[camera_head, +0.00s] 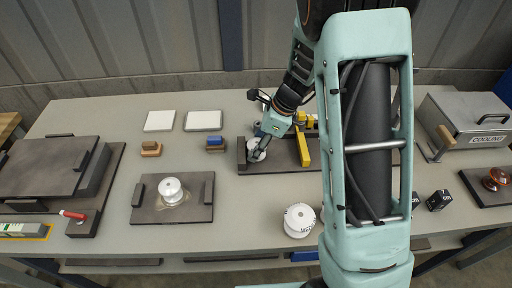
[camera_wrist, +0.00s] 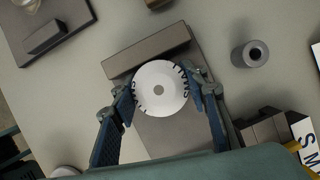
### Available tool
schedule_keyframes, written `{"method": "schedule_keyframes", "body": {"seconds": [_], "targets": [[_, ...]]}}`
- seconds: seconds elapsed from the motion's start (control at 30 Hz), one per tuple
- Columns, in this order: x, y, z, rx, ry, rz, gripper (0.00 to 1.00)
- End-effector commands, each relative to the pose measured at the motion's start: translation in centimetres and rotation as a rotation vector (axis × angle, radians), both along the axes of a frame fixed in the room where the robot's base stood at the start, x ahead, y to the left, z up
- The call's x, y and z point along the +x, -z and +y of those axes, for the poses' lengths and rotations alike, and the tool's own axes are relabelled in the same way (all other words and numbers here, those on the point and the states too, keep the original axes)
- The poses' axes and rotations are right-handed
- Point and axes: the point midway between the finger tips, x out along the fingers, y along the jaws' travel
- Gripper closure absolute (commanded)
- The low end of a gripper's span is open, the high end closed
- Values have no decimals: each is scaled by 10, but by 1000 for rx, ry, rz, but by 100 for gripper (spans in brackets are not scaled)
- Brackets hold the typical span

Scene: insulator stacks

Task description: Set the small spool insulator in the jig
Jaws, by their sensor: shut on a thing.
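The small spool insulator (camera_wrist: 160,88) is a white disc with a centre hole and dark lettering around its rim, seen from above in the wrist view. My gripper (camera_wrist: 166,96) is shut on it, one finger on each side. In the head view the spool (camera_head: 256,149) shows white at my gripper (camera_head: 257,150). It is over a dark plate with a raised bar (camera_wrist: 147,52), which looks like the jig; the bar is close beyond the spool. The spool's underside is hidden, so I cannot tell whether it touches the plate.
Yellow posts (camera_head: 303,149) stand right of the spool. Another dark plate (camera_head: 142,214) carries a white spool (camera_head: 171,190). A larger lettered white spool (camera_head: 299,220) stands at the front. A grey hollow cylinder (camera_wrist: 250,54) stands right of the jig in the wrist view. A cooling box (camera_head: 468,122) is far right.

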Motion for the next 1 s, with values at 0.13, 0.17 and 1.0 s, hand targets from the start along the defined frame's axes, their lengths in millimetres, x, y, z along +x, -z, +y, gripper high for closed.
{"method": "schedule_keyframes", "body": {"seconds": [0.13,0.17,1.0], "targets": [[0,4,0,0,0,0,94],[0,4,0,0,0,0,57],[-5,-77,-31,0,1,-5,52]]}}
